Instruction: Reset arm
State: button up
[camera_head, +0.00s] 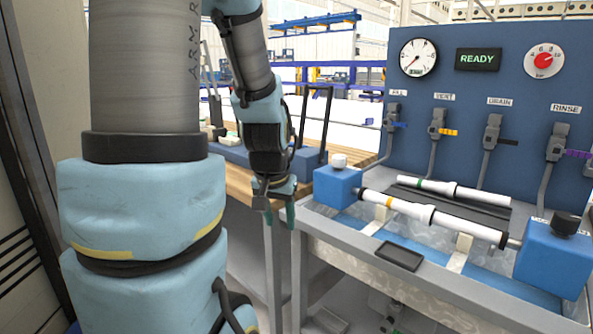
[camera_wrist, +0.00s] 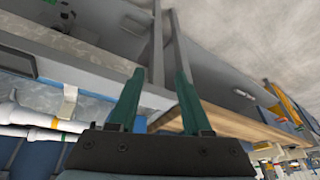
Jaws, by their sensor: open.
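My gripper (camera_head: 277,214) hangs with its fingers down in the head view, left of the test bench and in front of the wooden table's edge. In the wrist view my gripper (camera_wrist: 157,95) shows two green fingers apart with nothing between them. A white pipe with a yellow band (camera_head: 415,210) lies across the bench between two blue end blocks. A second white pipe with a green band (camera_head: 450,190) lies behind it on a dark rack. A white pipe end with a yellow band (camera_wrist: 45,133) shows at the left of the wrist view.
The left blue block (camera_head: 337,186) stands nearest my gripper. The right blue block (camera_head: 552,258) is at the bench's far right. A small black tray (camera_head: 399,255) lies on the front ledge. A blue panel (camera_head: 460,90) with gauges and hanging valves rises behind. The wooden table (camera_head: 239,182) carries a blue-grey case.

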jog(key=s+a+f+n+g, duration=0.2)
jog(key=s+a, duration=0.1)
jog(key=s, duration=0.3)
notch_tip(320, 180, down, 10)
jog(key=s+b, duration=0.1)
jog(key=b, duration=0.9)
notch_tip(320, 180, up, 18)
jog(key=p, duration=1.8)
jog(key=shift+g, duration=0.3)
